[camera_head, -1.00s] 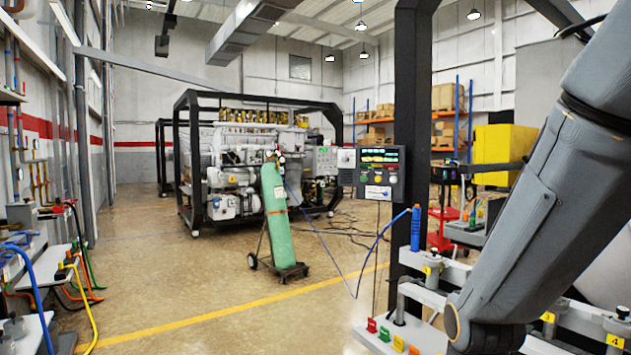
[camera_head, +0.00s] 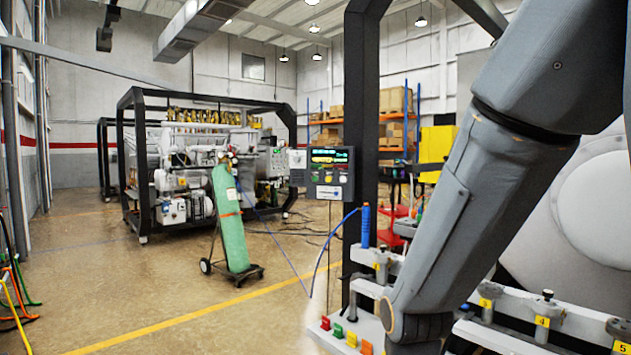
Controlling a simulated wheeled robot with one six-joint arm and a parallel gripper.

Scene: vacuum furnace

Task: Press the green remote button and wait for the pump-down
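A control box (camera_head: 331,173) with a lit display hangs beside the black post, with a row of small coloured buttons under the display. Their exact colours are hard to tell at this size. At the bottom, a white plate (camera_head: 321,335) carries small coloured blocks: red, green, yellow and orange. The green block (camera_head: 338,330) stands between the red and the yellow one. I cannot tell which of these green parts is the remote button. My arm fills the right side and reaches down near the plate. My gripper is not in view.
A black post (camera_head: 360,110) rises behind the plate. A green gas cylinder (camera_head: 229,220) stands on a cart, with a blue hose running near it. A framed pump skid (camera_head: 200,165) stands behind. White rails with numbered tags (camera_head: 543,321) lie at lower right.

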